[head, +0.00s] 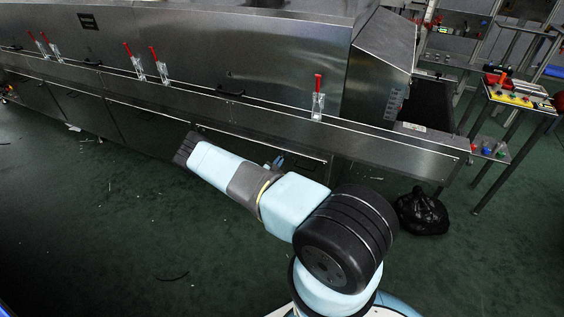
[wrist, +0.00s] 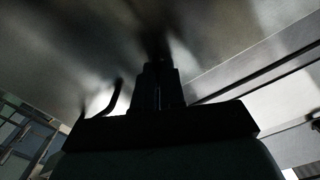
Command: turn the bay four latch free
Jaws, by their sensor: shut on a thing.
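My gripper (wrist: 158,82) shows dark in the wrist view, its two fingers close together against a blurred metal panel. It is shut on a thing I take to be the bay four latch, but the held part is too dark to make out. In the head view my arm reaches left to the front of the long steel dryer (head: 250,60), and its dark end hides the fingers and whatever they hold. Red-handled clamps stand along the dryer, one at the right (head: 318,97) and a pair left of it (head: 160,65). No bay number is readable.
A steel rail (head: 390,148) runs along the dryer's front; a beam (wrist: 255,68) crosses the wrist view's right. A curved black handle (wrist: 112,98) is left of my fingers. A black bag (head: 422,212) lies right of my arm. The green floor (head: 90,240) at left is mostly clear.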

